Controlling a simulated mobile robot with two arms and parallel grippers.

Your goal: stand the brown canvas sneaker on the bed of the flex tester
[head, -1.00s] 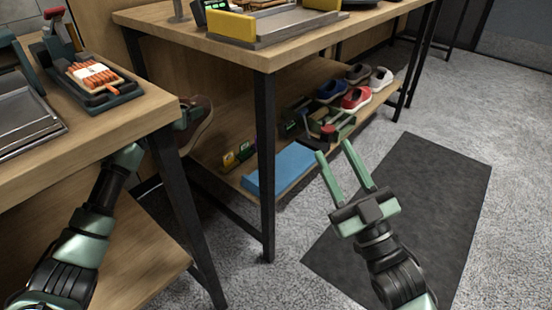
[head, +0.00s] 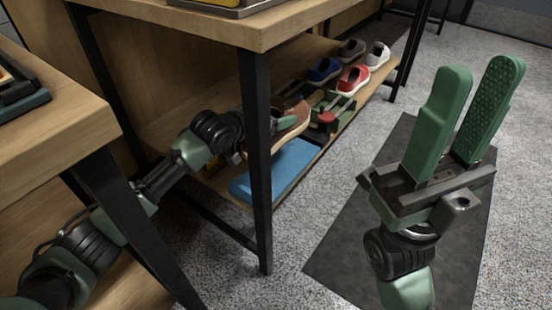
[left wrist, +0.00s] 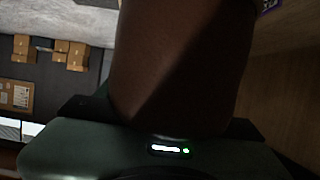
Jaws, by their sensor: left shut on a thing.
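The brown canvas sneaker (head: 297,120) is held over the lower shelf, beyond the front table leg. In the left wrist view its dark brown upper (left wrist: 180,65) fills the middle. My left gripper (head: 283,123) is shut on it; the leg hides part of the grip. A green-and-black device with a red knob (head: 327,118), which looks like the flex tester, stands on the shelf just right of the sneaker. Its bed is partly hidden. I cannot tell whether the sneaker touches it. My right gripper (head: 462,165) is open and empty above the dark mat.
A blue pad (head: 270,178) lies on the shelf below the sneaker. Blue (head: 325,70), red (head: 353,79), grey (head: 351,49) and white (head: 377,56) shoes stand farther back. The table leg (head: 257,165) and tabletop edge (head: 255,38) are close to my left arm.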

